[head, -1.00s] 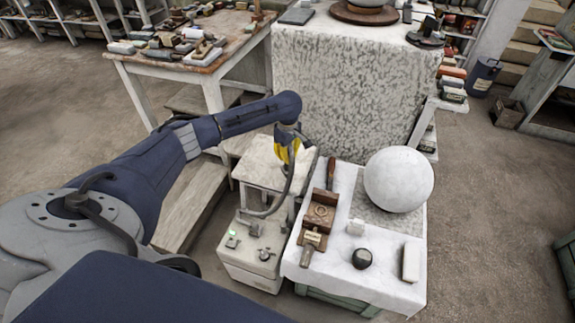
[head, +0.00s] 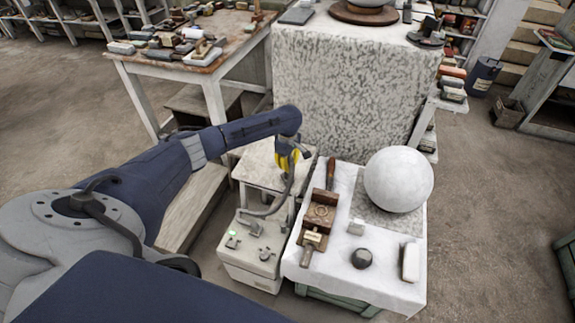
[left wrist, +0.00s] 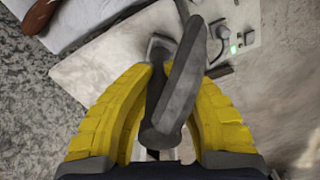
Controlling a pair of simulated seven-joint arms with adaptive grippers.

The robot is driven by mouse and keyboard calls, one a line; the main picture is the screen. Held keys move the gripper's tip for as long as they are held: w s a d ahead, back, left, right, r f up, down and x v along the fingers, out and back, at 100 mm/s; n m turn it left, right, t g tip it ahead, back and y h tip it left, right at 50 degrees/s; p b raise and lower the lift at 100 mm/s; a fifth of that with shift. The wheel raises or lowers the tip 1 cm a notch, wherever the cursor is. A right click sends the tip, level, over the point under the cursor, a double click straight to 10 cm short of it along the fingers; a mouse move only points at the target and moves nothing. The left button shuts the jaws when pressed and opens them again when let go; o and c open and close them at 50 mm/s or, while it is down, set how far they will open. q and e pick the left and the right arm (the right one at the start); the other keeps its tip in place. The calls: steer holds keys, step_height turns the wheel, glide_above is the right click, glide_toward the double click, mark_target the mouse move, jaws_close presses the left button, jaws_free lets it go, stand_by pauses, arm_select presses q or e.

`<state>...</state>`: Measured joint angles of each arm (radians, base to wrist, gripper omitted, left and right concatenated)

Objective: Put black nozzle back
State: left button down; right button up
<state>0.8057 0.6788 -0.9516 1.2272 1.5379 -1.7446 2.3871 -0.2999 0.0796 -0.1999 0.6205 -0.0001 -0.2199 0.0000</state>
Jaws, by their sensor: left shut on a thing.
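My left gripper (head: 286,160), with yellow fingers, is low over the small pale stand (head: 258,158) behind the white machine. In the left wrist view the fingers of the left gripper (left wrist: 168,80) are closed on the dark grey-black nozzle (left wrist: 160,125). Whether the nozzle touches the stand cannot be told. My right gripper is not in view.
Right of the stand is a white-clothed table (head: 385,285) with a plaster sphere (head: 398,180), a wooden tool block (head: 320,212), a dark round knob (head: 361,258) and a white block (head: 410,262). A tall speckled pedestal (head: 345,85) stands behind.

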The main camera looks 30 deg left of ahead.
arm_select(q)
steer(key=c, duration=1.5)
jaws_free()
step_height(320, 180, up, 12)
steer(key=shift+r, duration=0.1)
